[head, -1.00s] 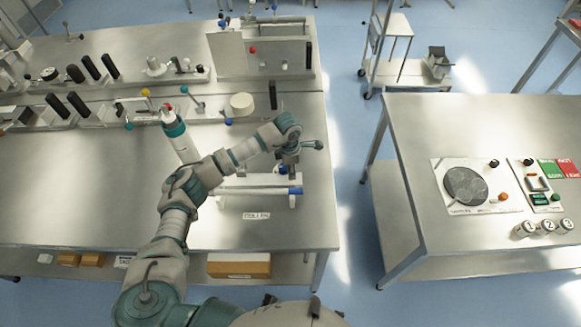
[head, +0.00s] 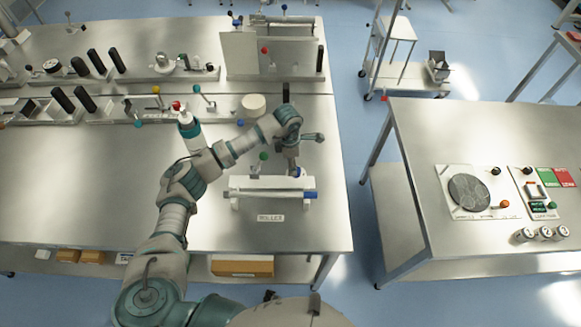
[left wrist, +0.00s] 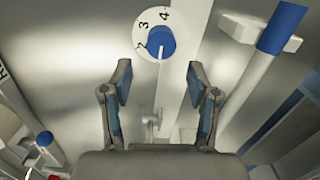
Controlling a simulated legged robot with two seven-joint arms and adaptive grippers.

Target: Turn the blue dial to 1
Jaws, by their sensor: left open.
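The blue dial (left wrist: 161,42) is at the top middle of the left wrist view, a blue knob on a round white plate marked 2, 3 and 4. I cannot see a 1, and the setting is unclear. In the head view a small blue spot that looks like the dial (head: 298,172) shows beside the gripper at the roller unit (head: 270,188). My left gripper (left wrist: 160,84) is open and empty, its fingers on either side below the dial in the picture, apart from it. It also shows in the head view (head: 291,163). My right gripper is not in view.
A blue-ended roller (left wrist: 285,27) is right of the fingers in the wrist view. A green-topped lever (head: 263,156) stands behind the roller unit. A white and teal bottle (head: 188,124) stands behind my arm. The bench's left front (head: 80,195) is clear.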

